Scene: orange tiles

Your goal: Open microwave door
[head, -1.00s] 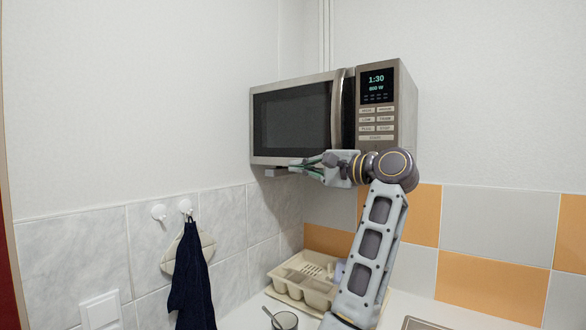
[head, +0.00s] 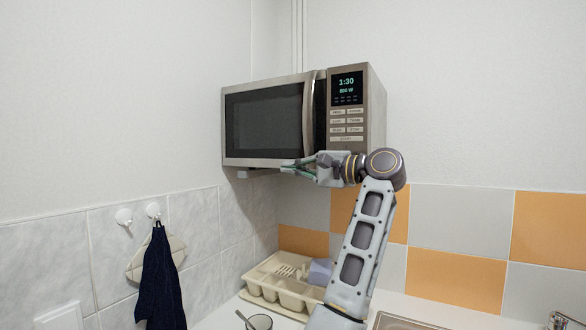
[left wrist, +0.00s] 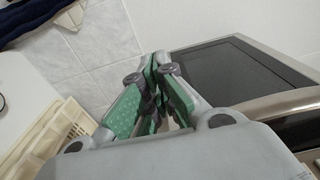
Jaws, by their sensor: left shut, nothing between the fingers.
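The microwave (head: 376,105) is mounted high in the corner, with its dark-windowed door (head: 262,122) on the left and a lit control panel on the right. The door looks closed. Its curved metal handle (head: 308,110) runs upright near the panel. My left gripper (head: 286,168) is just below the door's lower edge, near the handle's bottom end, its fingers pointing left. Its green-padded fingers are shut with nothing between them. The left wrist view shows these fingers (left wrist: 152,72) beside the door (left wrist: 232,72); I cannot tell whether they touch it.
Below are a beige dish rack (head: 262,291), a glass (head: 260,322) and a sink edge (head: 395,322) on the white counter. A dark towel (head: 160,282) hangs from a wall hook at left. Tiled walls close off the corner; the space before the door looks free.

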